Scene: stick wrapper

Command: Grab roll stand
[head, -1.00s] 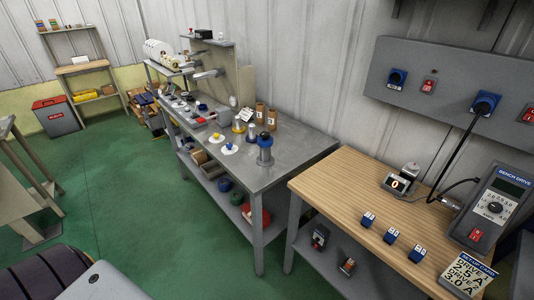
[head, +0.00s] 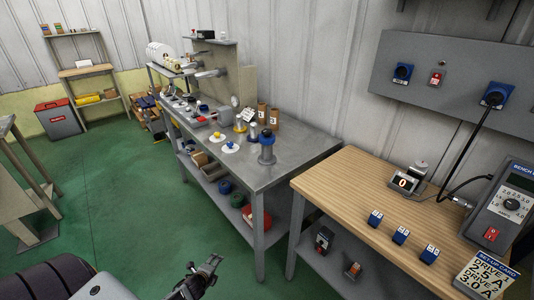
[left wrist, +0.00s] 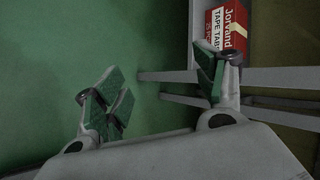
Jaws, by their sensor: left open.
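A small upright stand (head: 267,148) with a blue top and a grey body stands near the front right of the grey metal table (head: 290,160); it may be the roll stand, but I cannot be sure. My left gripper (head: 211,264) is at the bottom of the head view, low in front of the metal table and well apart from the stand. It is open and empty, its green-padded fingers spread in the left wrist view (left wrist: 165,88). The stand does not show there. My right gripper is not in view.
Discs with blue and yellow centres (head: 229,147), brown cylinders (head: 275,118) and other small parts share the metal table. A wooden bench (head: 345,185) with a drive unit adjoins on the right. A red and white tape tabs box (left wrist: 234,30) is near my left gripper's right finger. Green floor (head: 120,210) is open.

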